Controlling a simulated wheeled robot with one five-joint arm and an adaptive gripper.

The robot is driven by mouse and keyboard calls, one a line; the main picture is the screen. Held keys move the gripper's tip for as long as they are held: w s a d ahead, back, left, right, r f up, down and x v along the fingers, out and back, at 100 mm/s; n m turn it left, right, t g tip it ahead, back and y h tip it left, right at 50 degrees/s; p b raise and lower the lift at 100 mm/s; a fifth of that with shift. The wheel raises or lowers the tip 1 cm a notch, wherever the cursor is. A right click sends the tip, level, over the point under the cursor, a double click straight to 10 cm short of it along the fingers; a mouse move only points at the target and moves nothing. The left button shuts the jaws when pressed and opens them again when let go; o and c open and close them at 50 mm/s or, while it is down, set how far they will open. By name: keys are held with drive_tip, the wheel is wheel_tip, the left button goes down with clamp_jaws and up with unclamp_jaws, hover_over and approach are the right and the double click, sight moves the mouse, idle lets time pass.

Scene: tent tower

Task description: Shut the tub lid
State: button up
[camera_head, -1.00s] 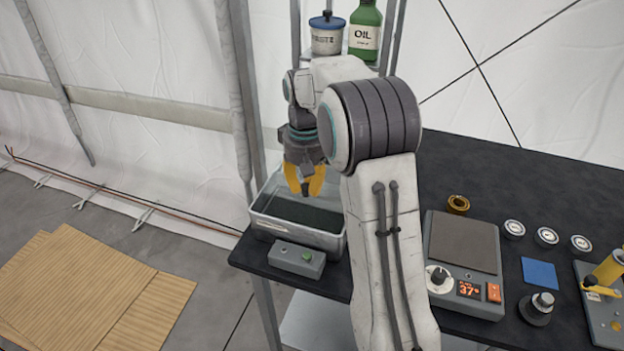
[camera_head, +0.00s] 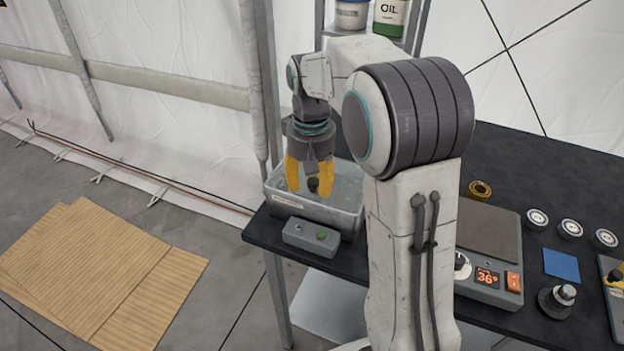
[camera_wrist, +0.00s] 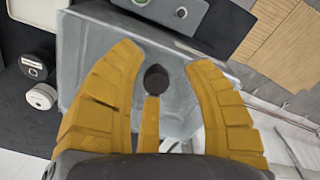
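The grey tub (camera_head: 318,214) stands at the table's left corner; it also shows in the wrist view (camera_wrist: 85,45). A pale grey surface that looks like its lid (camera_head: 343,188) spans its top; I cannot tell whether it sits fully flush. My gripper (camera_head: 308,190) is over the tub, pointing down, its yellow fingers spread. In the wrist view, a black rounded knob (camera_wrist: 157,79) shows between the open fingers, apart from both side fingers. A yellow piece below it hides its lower part.
A scale-like device with a lit display (camera_head: 488,277) and several round tins (camera_head: 570,229) lie to the right. Cardboard sheets (camera_head: 95,275) lie on the floor at left.

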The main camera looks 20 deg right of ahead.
wheel_tip(320, 180, up, 10)
drive_tip(key=shift+w+f, duration=0.1)
drive_tip(key=shift+r, duration=1.1)
idle(0.3)
